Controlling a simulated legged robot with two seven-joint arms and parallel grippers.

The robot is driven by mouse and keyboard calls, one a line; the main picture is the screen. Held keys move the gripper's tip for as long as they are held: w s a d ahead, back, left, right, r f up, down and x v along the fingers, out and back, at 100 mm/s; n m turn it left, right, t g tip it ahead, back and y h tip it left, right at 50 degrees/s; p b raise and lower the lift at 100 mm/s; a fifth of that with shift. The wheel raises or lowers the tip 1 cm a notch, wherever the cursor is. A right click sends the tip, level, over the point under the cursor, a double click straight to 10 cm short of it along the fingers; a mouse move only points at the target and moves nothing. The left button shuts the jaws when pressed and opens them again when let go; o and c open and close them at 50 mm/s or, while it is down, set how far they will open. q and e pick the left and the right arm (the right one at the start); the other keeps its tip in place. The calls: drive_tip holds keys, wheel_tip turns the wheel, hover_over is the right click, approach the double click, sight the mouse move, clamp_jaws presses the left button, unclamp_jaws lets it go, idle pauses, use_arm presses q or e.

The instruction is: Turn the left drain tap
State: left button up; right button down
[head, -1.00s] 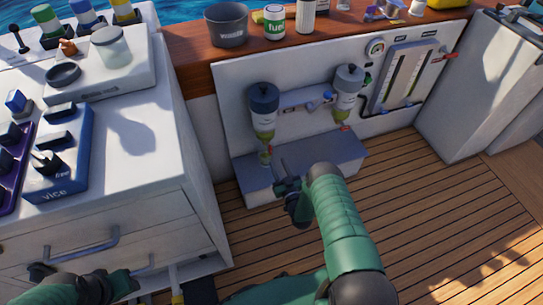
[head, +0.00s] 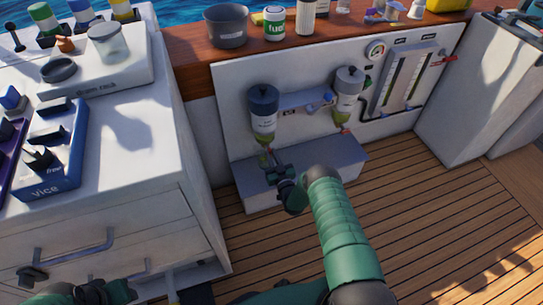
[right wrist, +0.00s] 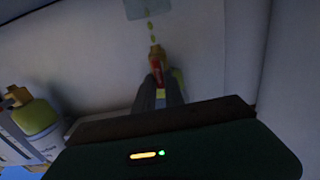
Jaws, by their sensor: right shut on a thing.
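The left filter (head: 263,112) has a dark cap and a clear bowl with yellow-green liquid, mounted on the white panel. Its drain tap (right wrist: 157,64), red with a brass-coloured end, shows between the fingers in the right wrist view. My right gripper (head: 271,166) is below the left filter's bowl and shut on this tap. In the head view the gripper largely hides the tap. My left gripper (head: 118,291) is low at the bottom left, by the drawers; its jaws are not clear.
The right filter (head: 347,95) hangs beside, with its own red tap (head: 345,131). A grey step (head: 335,160) lies below both filters. A white drawer cabinet (head: 120,200) stands left. Yellow-green drops (right wrist: 151,30) show beyond the tap in the wrist view. Open deck (head: 430,220) lies right.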

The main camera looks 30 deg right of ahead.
drive_tip(key=shift+f+m, duration=0.1)
drive_tip(key=shift+m, duration=0.2)
drive_tip(key=shift+s+d+f+m+b, duration=0.15)
drive_tip(key=shift+m+b, duration=0.65)
drive_tip(key=shift+m, duration=2.05)
drive_tip(key=shift+d+f+m+b, duration=0.25)
drive_tip(key=shift+m+b, duration=0.55)
drive_tip(key=shift+m, duration=2.1)
drive_tip(key=shift+s+d+f+m+b, duration=0.15)
drive_tip(key=shift+m+b, duration=0.65)
drive_tip(key=shift+m, duration=2.05)
drive_tip(key=c, duration=1.5)
unclamp_jaws()
drive_tip(key=shift+w+d, duration=0.1)
drive_tip(key=shift+o, duration=0.2)
